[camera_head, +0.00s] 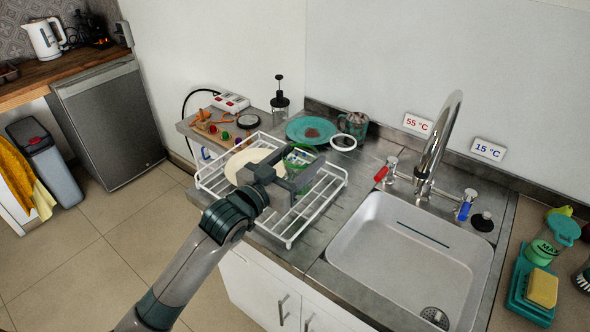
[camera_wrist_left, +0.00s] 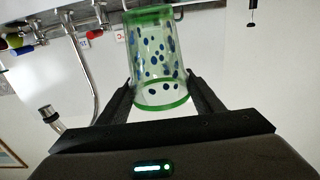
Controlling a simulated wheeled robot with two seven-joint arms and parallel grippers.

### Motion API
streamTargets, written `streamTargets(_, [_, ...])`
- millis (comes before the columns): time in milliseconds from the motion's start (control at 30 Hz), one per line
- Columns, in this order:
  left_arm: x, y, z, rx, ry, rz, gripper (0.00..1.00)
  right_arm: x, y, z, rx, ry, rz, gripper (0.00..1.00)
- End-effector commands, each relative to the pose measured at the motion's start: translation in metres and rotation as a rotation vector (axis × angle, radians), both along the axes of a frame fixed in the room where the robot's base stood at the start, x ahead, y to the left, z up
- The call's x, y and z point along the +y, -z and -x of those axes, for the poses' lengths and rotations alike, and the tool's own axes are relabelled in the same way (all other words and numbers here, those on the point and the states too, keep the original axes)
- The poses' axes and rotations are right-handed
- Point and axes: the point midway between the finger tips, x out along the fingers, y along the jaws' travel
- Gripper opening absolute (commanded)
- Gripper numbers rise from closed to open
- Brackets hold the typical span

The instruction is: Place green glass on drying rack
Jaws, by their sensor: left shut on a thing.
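The green glass (camera_head: 298,156) is clear with a green rim, a green base and dark blue spots. My left gripper (camera_head: 294,168) is shut on it, above the right part of the white wire drying rack (camera_head: 318,208). In the left wrist view the glass (camera_wrist_left: 155,58) sits between the two fingers of my left gripper (camera_wrist_left: 160,82). The head view does not clearly show whether the glass touches the rack. A cream plate (camera_head: 245,162) is in the rack, left of the glass and partly behind my gripper. My right gripper is not in view.
A teal plate (camera_head: 312,130), a mug (camera_head: 354,124) and a soap dispenser (camera_head: 280,102) stand behind the rack. The sink (camera_head: 400,250) with its tall tap (camera_head: 436,140) is to the right. A board with small colourful items (camera_head: 215,122) lies behind left.

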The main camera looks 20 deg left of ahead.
Motion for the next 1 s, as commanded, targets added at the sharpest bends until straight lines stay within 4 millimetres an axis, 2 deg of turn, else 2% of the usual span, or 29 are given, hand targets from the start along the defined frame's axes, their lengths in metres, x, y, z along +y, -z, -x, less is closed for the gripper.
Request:
streamTargets(133, [0.01, 0.005, 0.003, -0.001, 0.001, 0.001, 0.27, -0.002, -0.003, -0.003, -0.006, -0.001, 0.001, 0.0])
streamTargets(533, [0.011, 0.008, 0.002, -0.001, 0.001, 0.001, 0.27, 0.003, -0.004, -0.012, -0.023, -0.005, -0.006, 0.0])
streamTargets(833, [0.011, 0.041, 0.003, 0.001, 0.0, 0.001, 0.27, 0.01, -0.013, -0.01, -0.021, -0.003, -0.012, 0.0])
streamTargets(1000, [0.01, 0.046, 0.003, -0.003, 0.001, 0.001, 0.27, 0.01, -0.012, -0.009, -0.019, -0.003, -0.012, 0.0])
